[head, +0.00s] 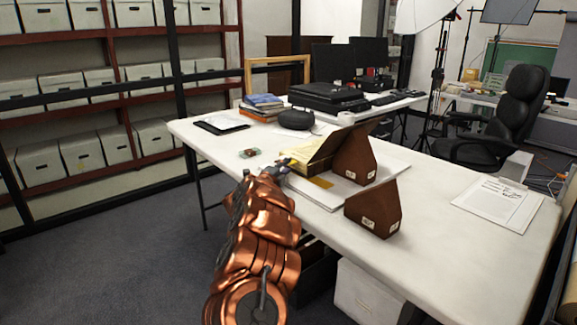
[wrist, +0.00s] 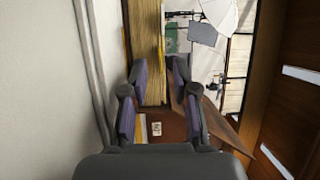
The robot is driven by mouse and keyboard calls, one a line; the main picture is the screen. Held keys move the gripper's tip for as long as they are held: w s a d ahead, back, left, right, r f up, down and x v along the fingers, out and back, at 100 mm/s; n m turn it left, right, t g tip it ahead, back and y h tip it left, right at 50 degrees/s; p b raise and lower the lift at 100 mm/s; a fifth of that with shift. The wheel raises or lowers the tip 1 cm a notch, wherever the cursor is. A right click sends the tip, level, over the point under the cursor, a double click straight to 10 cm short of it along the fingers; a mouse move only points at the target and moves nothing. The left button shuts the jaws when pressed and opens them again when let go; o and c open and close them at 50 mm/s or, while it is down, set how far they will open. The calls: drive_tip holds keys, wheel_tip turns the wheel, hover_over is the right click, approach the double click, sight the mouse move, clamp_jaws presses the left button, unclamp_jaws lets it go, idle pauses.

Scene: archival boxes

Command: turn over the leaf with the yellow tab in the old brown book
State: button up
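The old book shows a block of yellowed pages (head: 318,150) in the head view, leaning against a brown wedge-shaped piece (head: 356,155). In the wrist view its page edges (wrist: 150,55) run upright beyond and between my fingers. A small flat yellow piece (head: 321,182) lies just below the book's near edge; I cannot tell whether it is the leaf's tab. Yellow also shows low in the wrist view (wrist: 140,128). My gripper (head: 284,164) is at the book's left end. In the wrist view my gripper (wrist: 158,72) is open, its fingertips apart, with no leaf visibly held.
A second brown wedge (head: 372,208) with white labels stands on the white table (head: 450,240) in front of the book. A printed sheet (head: 498,203) lies at right. Stacked books (head: 262,105), a dark rounded object (head: 296,119) and a tablet-like item (head: 222,124) lie behind.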

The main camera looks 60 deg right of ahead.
drive_tip(key=shift+w+d, duration=0.15)
drive_tip(key=shift+d, duration=1.25)
clamp_jaws()
